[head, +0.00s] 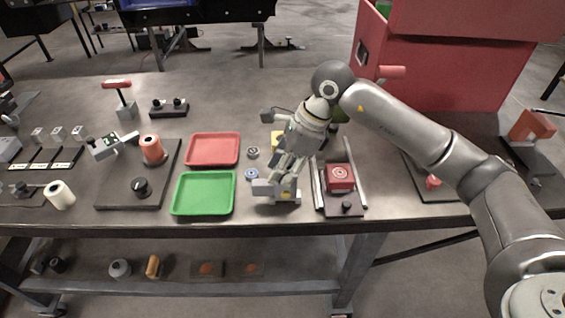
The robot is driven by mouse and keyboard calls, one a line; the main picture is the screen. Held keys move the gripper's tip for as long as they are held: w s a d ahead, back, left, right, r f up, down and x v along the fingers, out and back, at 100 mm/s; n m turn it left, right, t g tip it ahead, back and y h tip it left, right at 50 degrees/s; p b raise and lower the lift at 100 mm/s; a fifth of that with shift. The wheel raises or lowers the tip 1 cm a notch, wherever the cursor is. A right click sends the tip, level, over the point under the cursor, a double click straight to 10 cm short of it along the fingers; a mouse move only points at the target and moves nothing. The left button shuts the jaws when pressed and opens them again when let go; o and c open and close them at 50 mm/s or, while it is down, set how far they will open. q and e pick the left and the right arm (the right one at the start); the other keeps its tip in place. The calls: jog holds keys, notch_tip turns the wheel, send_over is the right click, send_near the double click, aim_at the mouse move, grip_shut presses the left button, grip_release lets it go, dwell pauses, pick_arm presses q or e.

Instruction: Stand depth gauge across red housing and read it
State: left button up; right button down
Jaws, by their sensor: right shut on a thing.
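The red housing (341,177) sits in a grey channel-like fixture with upright side rails, right of the middle of the table. It has a round light ring on its top. My right gripper (284,184) points down left of the fixture, apart from the housing. It is shut on a small grey piece (264,188) that looks like the depth gauge. The fingers hide part of the piece, and no reading can be made out. Whether it touches the table is unclear. My left gripper is out of view.
A green tray (204,212) and a red tray (213,134) lie left of my gripper, with small round parts (252,174) between. A dark board (117,195) with an orange spool (151,148) is farther left. A large red box (430,70) stands at the back right.

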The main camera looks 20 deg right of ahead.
jog(key=shift+f+b, duration=0.3)
jog(key=shift+b, duration=0.1)
jog(key=c, duration=1.1)
grip_release()
jog(key=shift+r, duration=0.1)
